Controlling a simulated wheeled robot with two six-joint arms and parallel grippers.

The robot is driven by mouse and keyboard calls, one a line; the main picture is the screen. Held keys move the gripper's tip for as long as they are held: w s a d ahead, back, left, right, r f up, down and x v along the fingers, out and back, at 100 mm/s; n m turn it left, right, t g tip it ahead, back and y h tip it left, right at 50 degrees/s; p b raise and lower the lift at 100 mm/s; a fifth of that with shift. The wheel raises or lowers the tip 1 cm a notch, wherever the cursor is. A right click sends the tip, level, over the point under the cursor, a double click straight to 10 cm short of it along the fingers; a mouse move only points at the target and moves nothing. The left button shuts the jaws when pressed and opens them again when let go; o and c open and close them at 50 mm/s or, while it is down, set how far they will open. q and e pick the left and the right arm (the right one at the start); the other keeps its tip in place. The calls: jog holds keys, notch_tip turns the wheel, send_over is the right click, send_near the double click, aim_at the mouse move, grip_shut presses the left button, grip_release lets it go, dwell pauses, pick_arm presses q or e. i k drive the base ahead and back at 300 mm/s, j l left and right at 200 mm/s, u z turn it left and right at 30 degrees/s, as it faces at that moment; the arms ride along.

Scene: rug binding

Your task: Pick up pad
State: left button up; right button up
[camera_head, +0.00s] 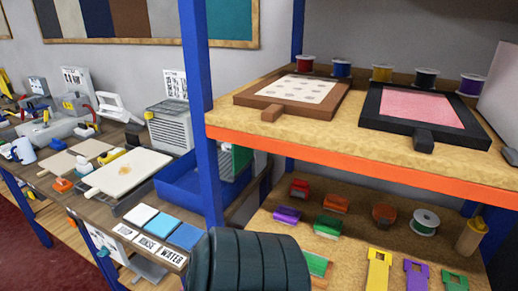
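Three flat square pads lie in a row at the front edge of the left workbench: a white pad (140,215), a light blue pad (162,225) and a blue pad (186,236). The frame does not show which one the task means. Printed labels (148,245) sit in front of them, with "RINSE" and "WATER" readable. Neither of my grippers is in view.
A blue tray (180,187) and a white board (128,172) lie behind the pads. A blue post (200,110) stands to their right. The orange-edged shelf (350,166) holds framed paddles. A dark ribbed shape (250,265) blocks the bottom centre.

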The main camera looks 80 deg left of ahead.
aim_at(287, 215)
jog(key=u, duration=2.1)
